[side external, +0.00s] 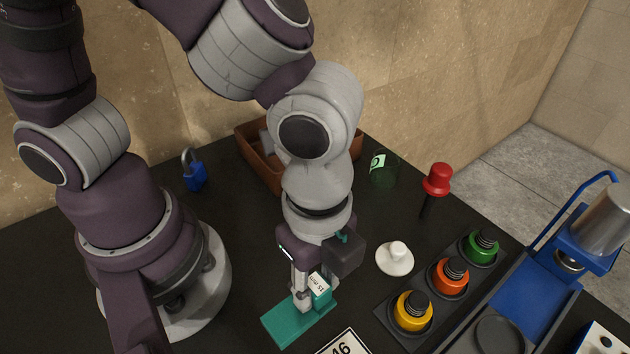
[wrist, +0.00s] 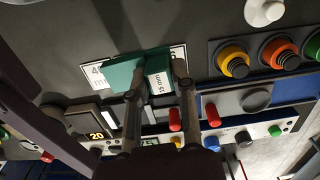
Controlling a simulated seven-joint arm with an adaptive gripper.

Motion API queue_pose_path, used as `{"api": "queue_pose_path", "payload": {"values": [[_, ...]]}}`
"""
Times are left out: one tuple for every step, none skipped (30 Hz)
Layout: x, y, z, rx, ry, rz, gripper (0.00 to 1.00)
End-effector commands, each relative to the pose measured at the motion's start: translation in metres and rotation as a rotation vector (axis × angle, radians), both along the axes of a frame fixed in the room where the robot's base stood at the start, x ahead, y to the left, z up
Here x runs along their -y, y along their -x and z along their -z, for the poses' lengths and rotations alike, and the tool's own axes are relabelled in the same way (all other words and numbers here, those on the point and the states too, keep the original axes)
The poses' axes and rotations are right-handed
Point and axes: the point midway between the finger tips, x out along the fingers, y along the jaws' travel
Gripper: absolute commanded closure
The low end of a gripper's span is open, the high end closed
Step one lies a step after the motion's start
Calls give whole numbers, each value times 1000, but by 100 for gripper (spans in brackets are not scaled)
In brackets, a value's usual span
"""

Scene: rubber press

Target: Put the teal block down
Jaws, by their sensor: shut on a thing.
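The teal block (side external: 285,326) has a flat base and an upright part with a white "15 mm" label (side external: 317,284). My gripper (side external: 303,299) points down and is shut on the upright part. In the wrist view the teal block (wrist: 122,72) sits between my two fingers (wrist: 160,82), its label facing the camera. A white card with black print (side external: 344,343) is at the front edge of the side view. In the wrist view the block hides the middle of this card (wrist: 96,76). I cannot tell whether the block touches the dark table.
Right of my gripper are a white knobbed disc (side external: 395,260) and a rack with yellow (side external: 412,311), orange (side external: 450,277) and green (side external: 481,247) pieces. A blue press (side external: 545,279) stands farther right. Behind are a brown tray (side external: 249,153), blue padlock (side external: 194,175) and red-topped piece (side external: 437,180).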

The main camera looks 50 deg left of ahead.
Motion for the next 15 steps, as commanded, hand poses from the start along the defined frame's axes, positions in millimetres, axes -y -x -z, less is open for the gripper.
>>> {"api": "queue_pose_path", "payload": {"values": [[0, -4, -5, 2, 3, -18, 100], [0, -7, -8, 1, 2, -37, 100], [-1, -15, -9, 0, 1, -76, 100], [-2, -22, -10, -1, 1, -114, 100], [-3, -30, -10, -2, 0, -160, 100], [-6, -43, -10, -4, 0, -226, 100], [-9, -53, -9, -5, 0, -279, 100], [-13, -63, -9, -5, 0, -332, 100], [-19, -77, -8, -7, 1, -406, 100], [-24, -88, -7, -7, 2, -460, 100], [-29, -97, -6, -7, 2, -512, 100], [-36, -108, -5, -7, 1, -574, 100], [-41, -115, -4, -7, 1, -615, 100], [-45, -121, -3, -7, 2, -648, 100], [-50, -127, -2, -7, 1, -684, 100]]}}
